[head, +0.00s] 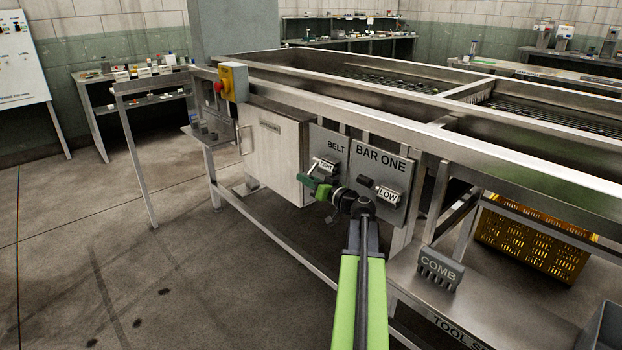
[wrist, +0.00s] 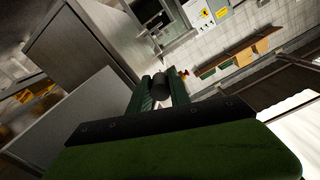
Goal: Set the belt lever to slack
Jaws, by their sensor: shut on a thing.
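The grey BELT panel (head: 333,143) is on the side of the roller sizer, left of the BAR ONE panel. A white label reading TIGHT (head: 325,166) shows on it. My green gripper (head: 313,187) is in front of this panel, just below the label. In the wrist view my gripper (wrist: 161,92) is shut on a dark rounded knob (wrist: 160,85), which I take to be the end of the belt lever. In the head view my gripper hides most of the lever, so its exact angle cannot be told.
The BAR ONE panel (head: 381,174) with its lever and LOW label (head: 387,196) is close on the right. A grey COMB block (head: 439,270) sits on the shelf below right. A yellow control box (head: 234,82) is at the left. The floor to the left is clear.

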